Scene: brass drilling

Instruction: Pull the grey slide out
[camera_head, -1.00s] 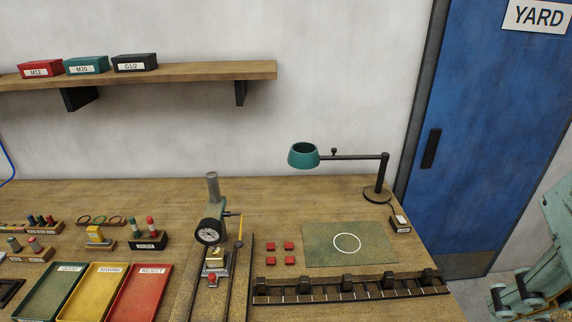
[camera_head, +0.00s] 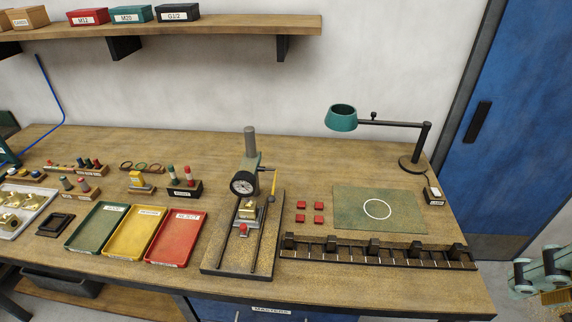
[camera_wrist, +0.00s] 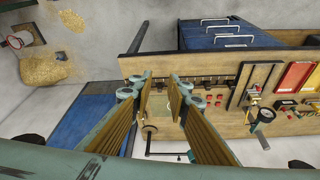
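The grey slide (camera_head: 247,212) sits on the black rails of the gauge stand (camera_head: 212,262), below the dial gauge (camera_head: 243,183). It carries a brass piece, and a red knob (camera_head: 243,229) shows at its front end. The stand also shows in the wrist view, where its dial (camera_wrist: 265,115) is at the right; the slide is too small to make out clearly there. My gripper (camera_wrist: 162,88) is open in the wrist view, with nothing between its fingertips. It is well apart from the slide, toward the right end of the bench.
Green, yellow and red trays (camera_head: 176,262) lie left of the stand. Right of it are several red blocks (camera_head: 318,207), a green mat (camera_head: 400,215), a dark slotted rack (camera_head: 375,257) and a teal lamp (camera_head: 341,118). The bench front just before the stand is narrow.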

